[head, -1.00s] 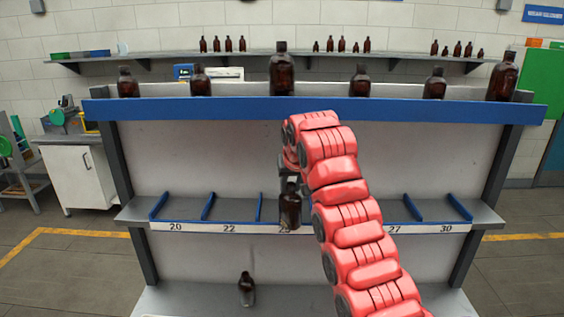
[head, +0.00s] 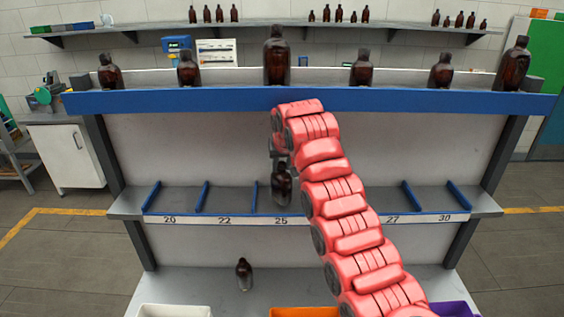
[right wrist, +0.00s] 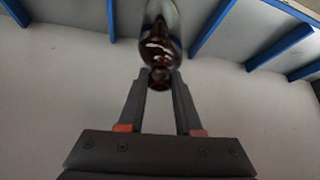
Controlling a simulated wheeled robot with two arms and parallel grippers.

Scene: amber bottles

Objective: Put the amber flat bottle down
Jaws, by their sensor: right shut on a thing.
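The amber flat bottle (head: 282,190), dark brown and upright, is at the middle shelf's slot marked 25 in the head view. My right gripper (head: 281,155) is above it, partly hidden by my red arm. In the right wrist view the bottle (right wrist: 161,32) extends beyond the fingertips, and my right gripper (right wrist: 161,80) is shut on its neck. The bottle's base is over the shelf board (head: 235,200), just behind the number strip; I cannot tell whether it touches the board. My left gripper is not in view.
Blue dividers (head: 202,196) split the middle shelf, and the slots at 20 and 22 look empty. Several amber bottles stand on the top shelf (head: 230,102). Another bottle (head: 244,273) stands on the lower shelf. White, orange (head: 303,312) and purple bins sit at the front.

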